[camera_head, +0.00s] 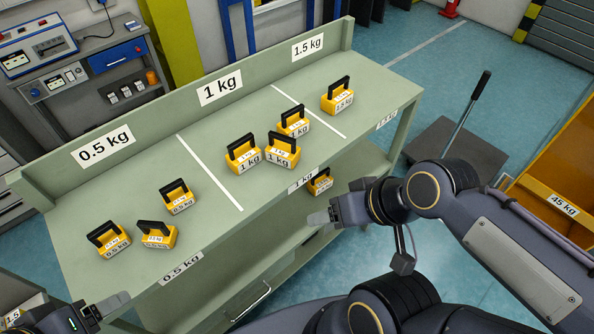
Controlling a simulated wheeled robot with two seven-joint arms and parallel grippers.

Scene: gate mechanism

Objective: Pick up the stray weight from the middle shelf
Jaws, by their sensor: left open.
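A yellow weight with a black handle (320,184) sits on the middle shelf, below the table's front edge near the "1 kg" label (302,180). Its own label is too small to read surely, and the tabletop edge is close above it. My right gripper (322,217) is just in front of and below this weight, apart from it. It is seen edge-on, so its opening does not show. My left gripper (108,305) is open at the bottom left, near the table's front, with nothing seen in it.
The green table (225,225) carries several yellow weights in 0.5 kg, 1 kg and 1.5 kg sections split by white lines. A trolley with an upright handle (458,135) stands at the right. A yellow bin marked 45 kg (563,204) is at the far right.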

